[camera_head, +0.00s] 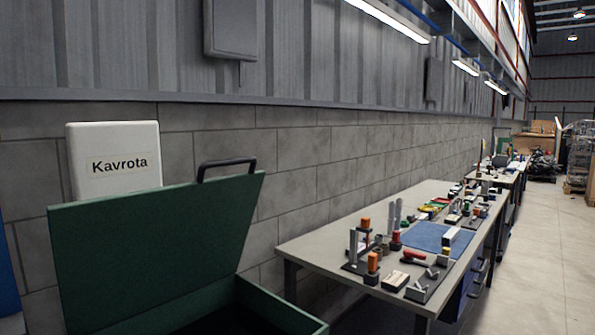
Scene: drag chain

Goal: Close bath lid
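The bath is a dark green box whose rim (283,306) shows at the bottom of the head view. Its green lid (150,245) stands open, raised nearly upright and leaning back toward the wall. A dark handle (227,167) sits on the lid's top edge, toward its right end. The inside of the bath looks dark, and its lower part is cut off by the frame. Neither of my grippers is in view, and nothing touches the lid's front or handle.
A white box labelled Kavrota (113,158) stands behind the lid by the block wall. A grey workbench (325,245) with several tools and parts stands right of the bath. Clear floor (535,250) lies at the right. A blue object (10,270) shows at the left edge.

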